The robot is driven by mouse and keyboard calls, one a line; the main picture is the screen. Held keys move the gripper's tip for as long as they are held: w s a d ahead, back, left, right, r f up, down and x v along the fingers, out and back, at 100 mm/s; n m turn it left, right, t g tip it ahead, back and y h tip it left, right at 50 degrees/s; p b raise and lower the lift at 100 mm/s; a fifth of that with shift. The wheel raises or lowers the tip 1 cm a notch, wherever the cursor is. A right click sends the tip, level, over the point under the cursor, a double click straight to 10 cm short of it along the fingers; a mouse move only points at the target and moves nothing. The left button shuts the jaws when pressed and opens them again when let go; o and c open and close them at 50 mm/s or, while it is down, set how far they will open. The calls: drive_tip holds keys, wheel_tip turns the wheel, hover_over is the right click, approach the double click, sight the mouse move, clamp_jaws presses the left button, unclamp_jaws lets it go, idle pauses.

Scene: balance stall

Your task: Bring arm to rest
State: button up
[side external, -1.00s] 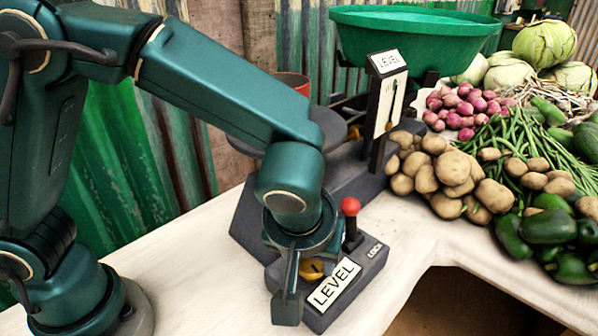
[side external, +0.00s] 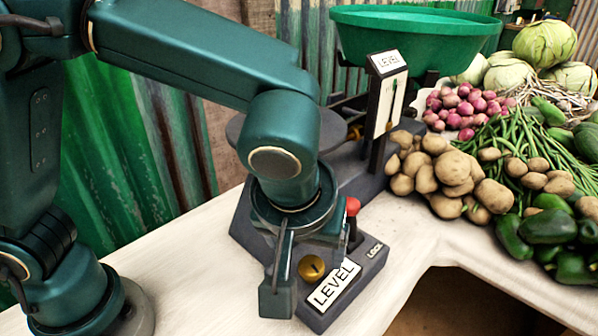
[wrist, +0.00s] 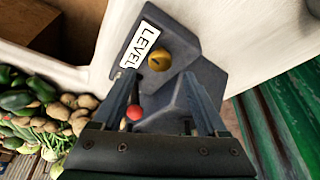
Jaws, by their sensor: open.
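My gripper (side external: 280,292) is open and empty over the front end of the dark grey balance (side external: 250,225). In the wrist view, the two fingers of my gripper (wrist: 160,85) stand apart, with the balance's front block beyond them. The brass knob (side external: 311,267) is clear of the fingers; it also shows in the wrist view (wrist: 159,60). The white LEVEL plate (side external: 333,284) lies beside it. The red ball lever (side external: 352,206) is upright near the LOCK label (side external: 375,250), partly hidden by my gripper in the side view.
The balance's indicator post (side external: 385,95) and green pan (side external: 405,35) stand behind. Potatoes (side external: 455,170), onions (side external: 462,108), green peppers (side external: 548,228) and cabbages (side external: 545,42) fill the right. Bare white counter (side external: 190,265) lies left of the balance. A corrugated wall (side external: 130,150) is behind.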

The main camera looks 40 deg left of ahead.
drive_tip(key=shift+r, duration=0.2)
drive_tip(key=shift+w+a+r, duration=0.1)
drive_tip(key=shift+w+a, duration=0.05)
drive_tip(key=shift+a, duration=0.1)
drive_tip(key=a+r+n+t, duration=0.1)
drive_tip(key=a+r+n, duration=0.2)
drive_tip(key=a+r, duration=0.5)
drive_tip(key=s+a+f+m+h, duration=0.2)
drive_tip(key=s+a+f+m, duration=0.2)
drive_tip(key=s+m, duration=0.4)
drive_tip(key=shift+s+a+m+t, duration=0.35)
drive_tip(key=shift+a+m+t, duration=0.05)
drive_tip(key=shift+a, duration=0.2)
